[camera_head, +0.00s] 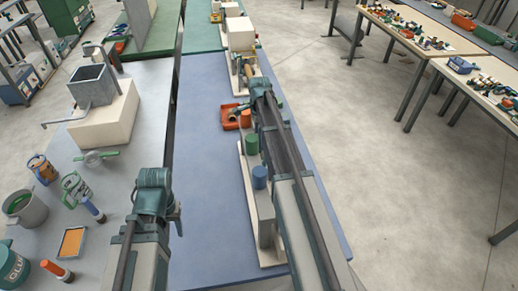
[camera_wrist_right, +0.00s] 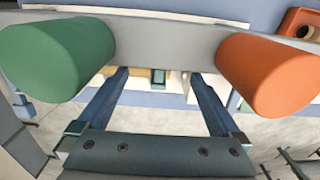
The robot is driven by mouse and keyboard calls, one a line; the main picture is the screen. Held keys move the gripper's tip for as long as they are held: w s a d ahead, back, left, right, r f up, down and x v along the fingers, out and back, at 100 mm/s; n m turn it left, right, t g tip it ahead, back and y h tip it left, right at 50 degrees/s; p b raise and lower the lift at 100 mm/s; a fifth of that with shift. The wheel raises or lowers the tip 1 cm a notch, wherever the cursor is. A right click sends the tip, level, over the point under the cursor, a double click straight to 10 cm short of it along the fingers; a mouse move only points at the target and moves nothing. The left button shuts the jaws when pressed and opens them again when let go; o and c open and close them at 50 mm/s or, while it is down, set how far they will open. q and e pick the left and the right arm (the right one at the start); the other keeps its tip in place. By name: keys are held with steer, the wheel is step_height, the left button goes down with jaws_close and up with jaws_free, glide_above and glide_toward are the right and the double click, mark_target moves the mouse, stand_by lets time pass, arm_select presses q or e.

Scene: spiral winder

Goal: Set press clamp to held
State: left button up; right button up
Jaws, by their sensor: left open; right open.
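A long bench fixture stands on the blue table top. Its pale base carries a blue cylinder (camera_head: 260,177), a green cylinder (camera_head: 252,144) and an orange cylinder (camera_head: 245,118). I cannot tell which part is the press clamp. In the right wrist view a green cylinder (camera_wrist_right: 58,55) and an orange cylinder (camera_wrist_right: 270,72) sit on a grey bar. My right gripper (camera_wrist_right: 160,75) is open and empty below this bar, its fingers between the cylinders in the picture. In the head view my right arm hides it. My left gripper (camera_head: 176,214) is open, left of the fixture, its fingers barely visible.
An orange tray (camera_head: 231,117) lies beside the fixture. The blue table (camera_head: 205,190) is clear left of it. The grey table holds a pale block with a metal box (camera_head: 93,86), a mug (camera_head: 24,208), an orange pad (camera_head: 72,241) and cans. Cluttered benches stand right.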

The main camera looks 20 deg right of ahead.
step_height(320, 180, down, 4)
steer(key=shift+r+b, duration=0.25)
steer(key=shift+b, duration=1)
arm_select(q)
step_height(320, 180, down, 4)
steer(key=shift+r, duration=0.25)
arm_select(e)
jaws_close()
steer(key=shift+w, duration=0.1)
